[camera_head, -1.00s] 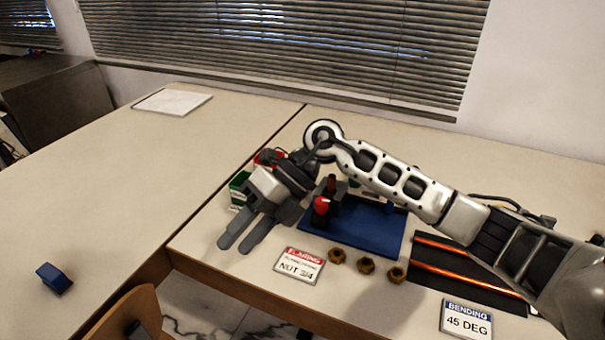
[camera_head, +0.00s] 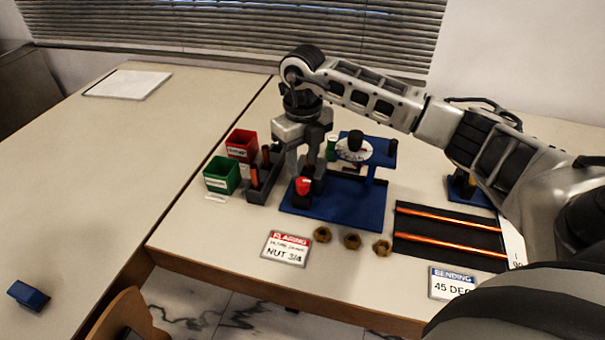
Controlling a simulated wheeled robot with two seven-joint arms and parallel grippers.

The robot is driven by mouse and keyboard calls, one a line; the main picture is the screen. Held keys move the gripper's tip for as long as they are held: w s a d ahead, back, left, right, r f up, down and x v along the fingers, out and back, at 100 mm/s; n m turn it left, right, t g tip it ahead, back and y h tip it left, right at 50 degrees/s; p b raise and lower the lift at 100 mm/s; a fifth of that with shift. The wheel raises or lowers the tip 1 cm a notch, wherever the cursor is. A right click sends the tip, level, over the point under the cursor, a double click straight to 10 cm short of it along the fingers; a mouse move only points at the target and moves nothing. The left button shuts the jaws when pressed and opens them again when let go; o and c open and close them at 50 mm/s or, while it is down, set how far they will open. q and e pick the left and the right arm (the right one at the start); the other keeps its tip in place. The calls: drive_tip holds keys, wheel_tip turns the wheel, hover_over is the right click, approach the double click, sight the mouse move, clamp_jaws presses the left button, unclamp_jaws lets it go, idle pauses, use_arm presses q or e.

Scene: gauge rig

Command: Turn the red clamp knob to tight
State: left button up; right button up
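The red clamp knob (camera_head: 303,186) sits on a dark block at the left front of the blue rig base (camera_head: 345,206). My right gripper (camera_head: 302,172) points down just behind and above the knob, its two fingers spread a little. The fingertips overlap the dark block in this view, so I cannot tell whether they touch it. Nothing shows between the fingers. A white round dial (camera_head: 353,151) with a black knob stands on the blue rig behind. My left gripper is not in view.
A red bin (camera_head: 242,145), a green bin (camera_head: 221,175) and a dark rack (camera_head: 262,182) with copper pieces stand left of the rig. Several brass nuts (camera_head: 352,242) and a flaring sign (camera_head: 286,248) lie in front. Copper tubes (camera_head: 450,241) lie on the right.

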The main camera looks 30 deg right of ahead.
sight(302, 181)
drive_tip(key=shift+f, duration=2.8)
drive_tip(key=c, duration=0.7)
drive_tip(key=shift+m, duration=1)
drive_tip(key=o, duration=0.7)
drive_tip(key=shift+r, duration=0.1)
wheel_tip(302, 181, up, 16)
drive_tip(key=b, duration=0.1)
